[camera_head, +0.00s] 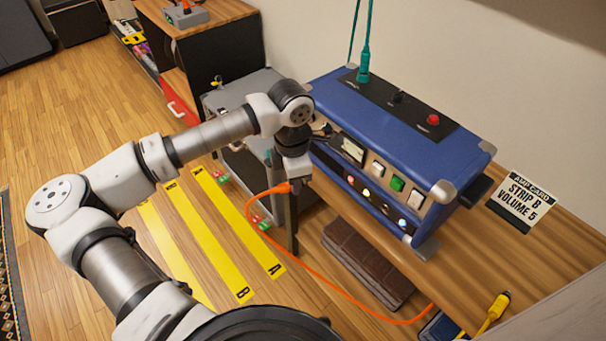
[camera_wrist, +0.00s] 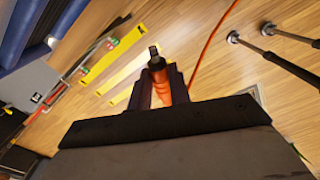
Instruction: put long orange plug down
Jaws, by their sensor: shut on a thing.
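The long orange plug (camera_wrist: 161,73) is between the two dark fingers of my gripper (camera_wrist: 163,82) in the wrist view, with its dark tip showing beyond them. In the head view the orange plug (camera_head: 279,188) shows beside my gripper (camera_head: 290,185), in front of the blue amp and above the floor. An orange cable (camera_head: 310,264) runs from it, hanging down in a curve and then along toward the lower right. The gripper's fingers are partly hidden in the head view.
A blue amp (camera_head: 405,135) with lit buttons stands on a wooden table (camera_head: 535,262). A card (camera_head: 523,201) reads "STRIP B VOLUME 5". A yellow plug (camera_head: 497,306) is at the lower right.

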